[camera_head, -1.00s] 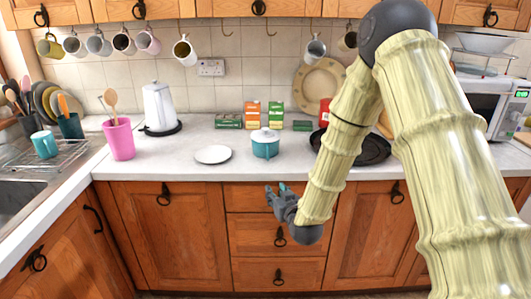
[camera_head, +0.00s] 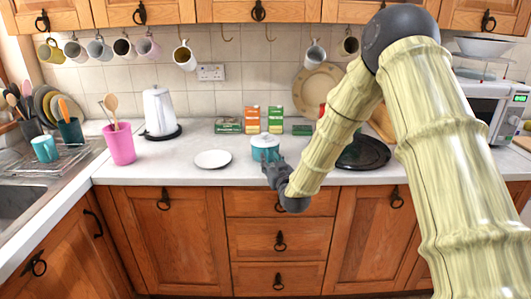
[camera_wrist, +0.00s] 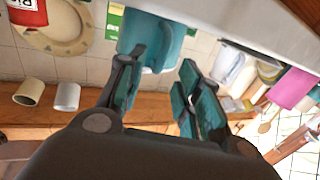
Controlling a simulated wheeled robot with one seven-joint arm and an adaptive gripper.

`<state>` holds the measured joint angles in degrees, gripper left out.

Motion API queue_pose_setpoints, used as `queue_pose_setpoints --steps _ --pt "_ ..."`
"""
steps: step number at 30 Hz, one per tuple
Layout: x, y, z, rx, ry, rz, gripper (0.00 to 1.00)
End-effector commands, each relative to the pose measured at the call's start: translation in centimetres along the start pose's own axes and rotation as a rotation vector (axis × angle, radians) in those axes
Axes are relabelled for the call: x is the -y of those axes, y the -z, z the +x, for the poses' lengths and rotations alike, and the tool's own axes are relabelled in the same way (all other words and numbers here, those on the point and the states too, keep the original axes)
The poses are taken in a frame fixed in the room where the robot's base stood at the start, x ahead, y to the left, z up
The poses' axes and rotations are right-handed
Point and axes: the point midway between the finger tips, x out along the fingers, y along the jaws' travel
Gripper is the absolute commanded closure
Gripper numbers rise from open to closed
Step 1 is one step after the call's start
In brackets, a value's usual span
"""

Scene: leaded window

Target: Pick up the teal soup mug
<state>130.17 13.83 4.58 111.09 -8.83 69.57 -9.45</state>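The teal soup mug (camera_head: 265,142), with a white lid, stands near the front of the white worktop.
A white plate (camera_head: 213,159) lies left of the mug. Cartons (camera_head: 252,119) stand behind it and a dark round pan (camera_head: 364,153) is to the right. A pink utensil pot (camera_head: 121,145), a white kettle (camera_head: 159,109) and another teal mug (camera_head: 45,147) are further left.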

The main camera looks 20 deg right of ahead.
Motion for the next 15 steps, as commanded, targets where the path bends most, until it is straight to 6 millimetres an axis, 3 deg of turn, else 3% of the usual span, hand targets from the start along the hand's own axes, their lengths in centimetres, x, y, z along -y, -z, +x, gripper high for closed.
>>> queue_pose_setpoints --steps 7,15 --pt "-0.1 0.0 3.1 -0.002 0.000 0.000 0.65" --pt "-0.1 -0.1 3.7 0.000 0.000 0.000 0.65"
